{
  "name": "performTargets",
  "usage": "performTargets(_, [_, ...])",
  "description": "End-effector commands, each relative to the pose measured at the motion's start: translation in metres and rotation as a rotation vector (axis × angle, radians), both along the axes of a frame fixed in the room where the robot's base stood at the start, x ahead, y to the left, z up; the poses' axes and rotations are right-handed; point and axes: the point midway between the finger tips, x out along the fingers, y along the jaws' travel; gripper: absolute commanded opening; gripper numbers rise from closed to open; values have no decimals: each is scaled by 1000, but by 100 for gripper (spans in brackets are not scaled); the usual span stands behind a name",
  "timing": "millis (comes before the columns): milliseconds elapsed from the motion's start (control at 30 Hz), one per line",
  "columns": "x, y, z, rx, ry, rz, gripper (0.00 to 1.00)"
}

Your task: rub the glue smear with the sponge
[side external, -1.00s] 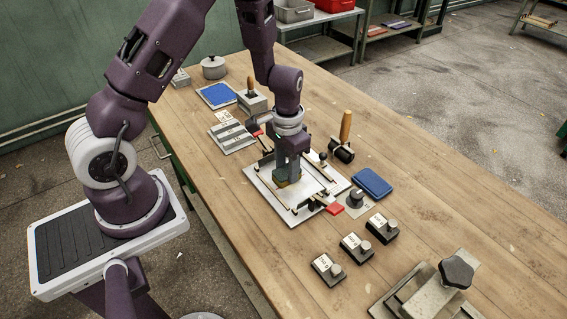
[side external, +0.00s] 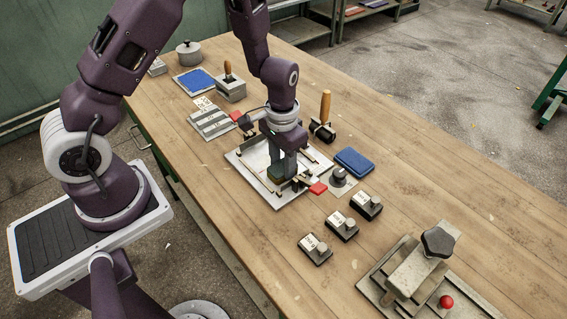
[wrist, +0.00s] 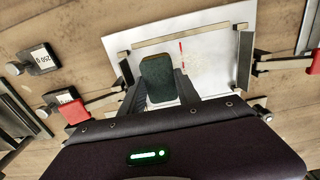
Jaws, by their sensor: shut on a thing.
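My gripper (side external: 283,165) is shut on the sponge (wrist: 158,82), a dark green pad with a yellowish lower part. The sponge is low over the white board (side external: 250,158), seemingly against it; exact contact is hard to tell. In the wrist view the board's white sheet (wrist: 218,30) lies between metal bars. A faint speckled patch, apparently the glue smear (wrist: 203,60), shows on the sheet right of the sponge, beside a thin red mark (wrist: 181,54). Part of the sheet is hidden beneath the sponge and my gripper.
Red-tipped clamps (side external: 318,188) flank the board. A blue pad (side external: 354,162), a wooden-handled roller (side external: 323,118) and several labelled weights (side external: 341,226) stand close by. A metal fixture with a dark knob (side external: 438,242) is at the near right. The table's right side is largely clear.

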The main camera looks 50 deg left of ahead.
Motion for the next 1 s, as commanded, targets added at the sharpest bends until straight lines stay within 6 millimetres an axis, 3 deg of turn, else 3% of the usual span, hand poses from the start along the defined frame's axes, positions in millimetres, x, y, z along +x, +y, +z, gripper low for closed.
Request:
performTargets(100, [0,17,0,6,1,10,6])
performTargets(767, [0,62,0,5,1,7,6])
performTargets(1000, [0,88,-3,6,1,9,6])
